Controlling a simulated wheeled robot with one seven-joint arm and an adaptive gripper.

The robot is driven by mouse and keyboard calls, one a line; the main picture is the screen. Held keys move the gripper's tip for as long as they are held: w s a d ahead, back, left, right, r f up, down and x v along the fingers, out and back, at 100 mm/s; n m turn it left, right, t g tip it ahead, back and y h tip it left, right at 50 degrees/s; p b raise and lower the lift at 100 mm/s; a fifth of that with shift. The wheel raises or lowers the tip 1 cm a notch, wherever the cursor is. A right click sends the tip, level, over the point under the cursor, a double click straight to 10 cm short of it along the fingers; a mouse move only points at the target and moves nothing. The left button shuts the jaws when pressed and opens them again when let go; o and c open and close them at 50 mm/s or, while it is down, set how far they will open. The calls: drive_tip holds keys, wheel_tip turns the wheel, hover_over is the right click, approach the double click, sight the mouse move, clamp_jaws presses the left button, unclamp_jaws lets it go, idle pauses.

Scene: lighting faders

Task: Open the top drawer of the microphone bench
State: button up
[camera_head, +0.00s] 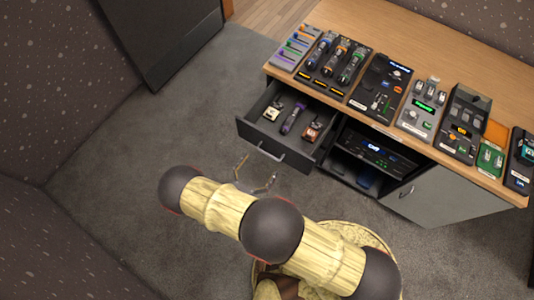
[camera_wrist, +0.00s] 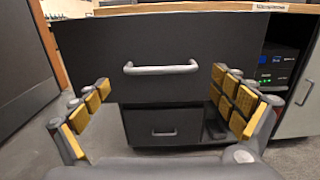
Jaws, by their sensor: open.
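The microphone bench has a wooden top (camera_head: 465,50) and dark drawers at its left end. Its top drawer (camera_head: 258,129) stands pulled out, with several small items inside, one a purple-and-black microphone (camera_head: 292,119). In the wrist view the drawer's dark front (camera_wrist: 90,58) juts out ahead of the lower drawer (camera_wrist: 150,117), which looks closed. The grey bar handle (camera_wrist: 160,69) of the top drawer lies beyond and between my fingers. My gripper (camera_head: 256,172) is open and empty, a little in front of the drawer; it also shows in the wrist view (camera_wrist: 162,90).
Lighting and audio units (camera_head: 382,88) line the bench top. Right of the drawers are an open shelf with a lit device (camera_head: 378,149) and a grey cabinet door (camera_head: 440,195). A dark panel (camera_head: 165,40) stands upper left. Carpet (camera_head: 150,135) left of the drawer is clear.

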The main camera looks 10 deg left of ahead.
sight(268, 154)
drive_tip(key=b+x, duration=0.1)
drive_tip(key=x, duration=0.4)
drive_tip(key=shift+w+d, duration=0.2)
drive_tip(key=shift+w, duration=0.15)
drive_tip(key=shift+c, duration=1.2)
drive_tip(key=c, duration=1.1)
drive_tip(key=shift+s, duration=0.1)
drive_tip(key=shift+c, duration=0.2)
